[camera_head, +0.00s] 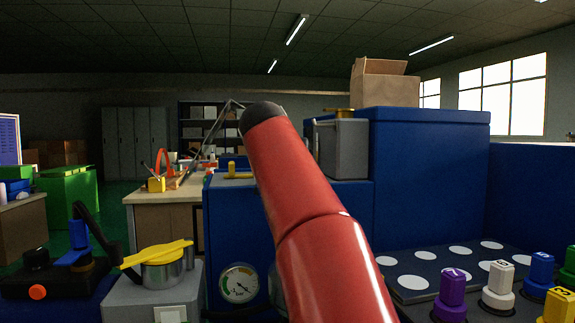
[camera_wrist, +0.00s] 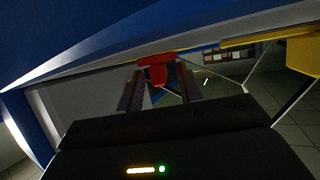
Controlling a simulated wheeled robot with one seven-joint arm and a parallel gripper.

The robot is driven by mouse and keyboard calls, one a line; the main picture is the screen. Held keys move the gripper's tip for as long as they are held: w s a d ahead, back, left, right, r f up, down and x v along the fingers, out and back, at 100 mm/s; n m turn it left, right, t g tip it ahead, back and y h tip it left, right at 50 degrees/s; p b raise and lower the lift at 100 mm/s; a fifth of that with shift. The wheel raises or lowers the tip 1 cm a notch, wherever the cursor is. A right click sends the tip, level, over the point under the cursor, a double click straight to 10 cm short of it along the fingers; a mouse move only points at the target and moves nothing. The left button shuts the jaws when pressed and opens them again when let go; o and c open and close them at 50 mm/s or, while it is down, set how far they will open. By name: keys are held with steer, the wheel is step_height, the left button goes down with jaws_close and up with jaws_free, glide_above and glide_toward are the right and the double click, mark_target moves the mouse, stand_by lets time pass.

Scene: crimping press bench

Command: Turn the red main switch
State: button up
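In the wrist view, the red main switch (camera_wrist: 157,70) shows as a red handle with a wide top and a narrower lower part. My gripper (camera_wrist: 160,78) has its two fingers apart, with the red handle between and just beyond the fingertips. Space shows on both sides of its narrow part; I cannot tell whether the wide top touches a fingertip. In the camera_head view my red arm fills the middle, and my gripper and the switch are hidden.
The blue press housing (camera_head: 430,135) stands close around my arm, with a grey box (camera_head: 343,148) on it. A pressure gauge (camera_head: 239,283) is on its front. At right is a panel with white discs (camera_head: 413,282) and coloured knobs, including a purple one (camera_head: 452,290). A yellow-handled device (camera_head: 160,258) stands left.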

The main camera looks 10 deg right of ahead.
steer(key=b+v, duration=0.1)
steer(key=v, duration=0.7)
stand_by(0.4)
